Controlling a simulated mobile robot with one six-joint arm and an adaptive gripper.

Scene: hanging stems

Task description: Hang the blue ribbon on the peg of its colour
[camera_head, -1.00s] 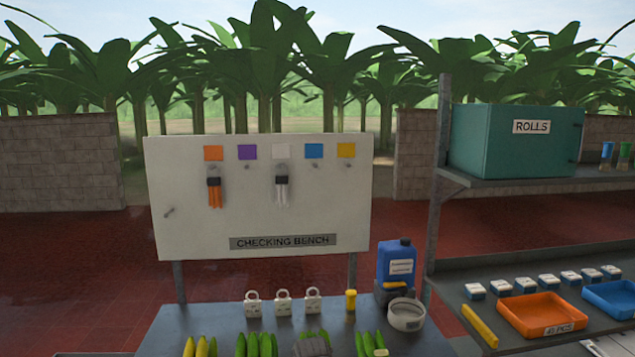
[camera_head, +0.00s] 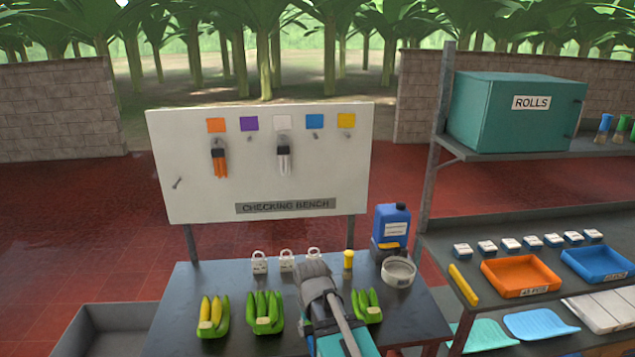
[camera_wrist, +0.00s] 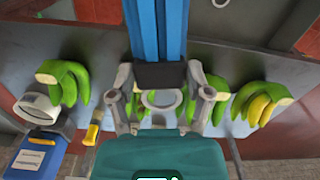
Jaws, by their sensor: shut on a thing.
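My gripper (camera_wrist: 160,90) is shut on the black clip (camera_wrist: 161,75) of the blue ribbon (camera_wrist: 158,30). In the wrist view the blue strips run up from the clip, and a pale ring (camera_wrist: 161,100) lies on its other side. In the head view my gripper (camera_head: 313,277) is over the bench, below and in front of the board, and hides the ribbon. The blue square (camera_head: 314,121) is on the upright board, with an empty peg (camera_head: 315,137) just under it.
Orange ribbons (camera_head: 220,162) and white ribbons (camera_head: 284,160) hang on the board (camera_head: 200,205). The purple and yellow pegs are empty. Banana hands (camera_head: 214,316), tags (camera_head: 259,262), a blue can (camera_head: 392,225) and a tape roll (camera_head: 398,271) stand on the bench (camera_head: 178,325). Shelves are right.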

